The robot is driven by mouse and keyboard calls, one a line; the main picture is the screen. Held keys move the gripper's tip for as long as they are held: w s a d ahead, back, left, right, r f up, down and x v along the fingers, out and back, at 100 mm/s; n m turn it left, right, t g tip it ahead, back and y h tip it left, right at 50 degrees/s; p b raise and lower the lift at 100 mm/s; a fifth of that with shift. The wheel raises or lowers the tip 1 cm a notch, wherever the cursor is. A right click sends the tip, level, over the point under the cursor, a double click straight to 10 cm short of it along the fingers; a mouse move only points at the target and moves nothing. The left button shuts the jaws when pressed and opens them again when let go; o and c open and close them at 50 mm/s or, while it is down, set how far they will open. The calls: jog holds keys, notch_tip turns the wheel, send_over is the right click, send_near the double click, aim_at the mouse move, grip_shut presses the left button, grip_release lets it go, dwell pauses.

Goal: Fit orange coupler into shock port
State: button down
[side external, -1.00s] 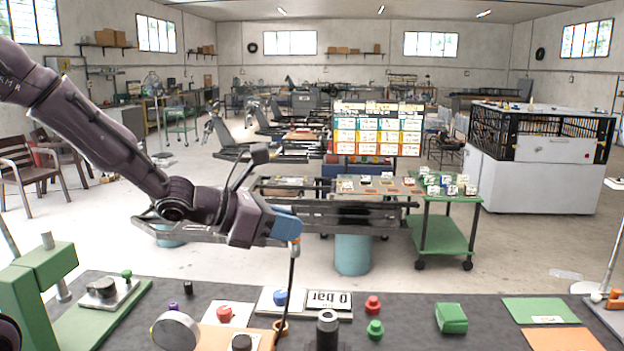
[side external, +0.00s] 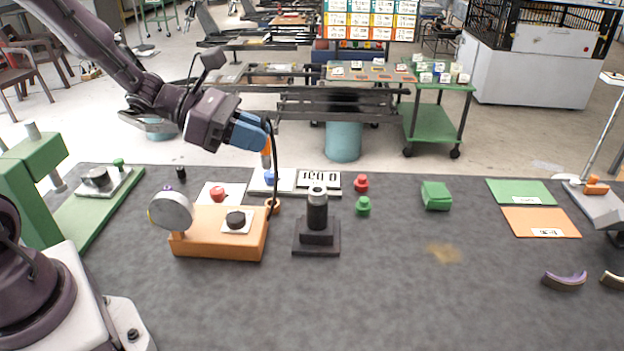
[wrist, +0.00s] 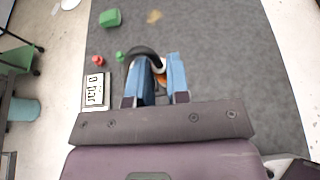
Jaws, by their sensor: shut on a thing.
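My gripper (side external: 258,135) has blue fingers and is shut on the orange coupler (side external: 266,152), held in the air above the back of the bench. In the wrist view my gripper (wrist: 160,62) shows a small orange part of the coupler (wrist: 160,78) between its fingers. A black hose (side external: 277,160) arches beside the coupler down to an orange ring (side external: 272,206) by the orange pump box (side external: 220,242). The shock (side external: 317,212), a dark upright cylinder with a silver top, stands on a black base to the right of and below my gripper. The coupler is apart from it.
A round gauge (side external: 171,211) rises from the pump box. A red knob (side external: 361,183), green knob (side external: 363,206) and green block (side external: 436,196) sit right of the shock. A green press (side external: 35,190) stands left. The front middle of the mat (side external: 390,300) is clear.

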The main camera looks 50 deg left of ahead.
jog(key=w+f, duration=0.2)
jog(key=w, duration=0.1)
jog(key=w+f, duration=0.3)
jog(key=w, duration=0.1)
jog(key=w+f, duration=0.3)
jog(key=shift+w+d, duration=0.1)
jog(key=shift+w, duration=0.15)
jog(key=shift+w+f, duration=0.15)
jog(key=shift+f, duration=0.8)
jog(key=shift+w+f, duration=0.1)
jog(key=shift+f, duration=0.8)
jog(key=shift+f, duration=0.1)
jog(key=c, duration=1.1)
grip_release()
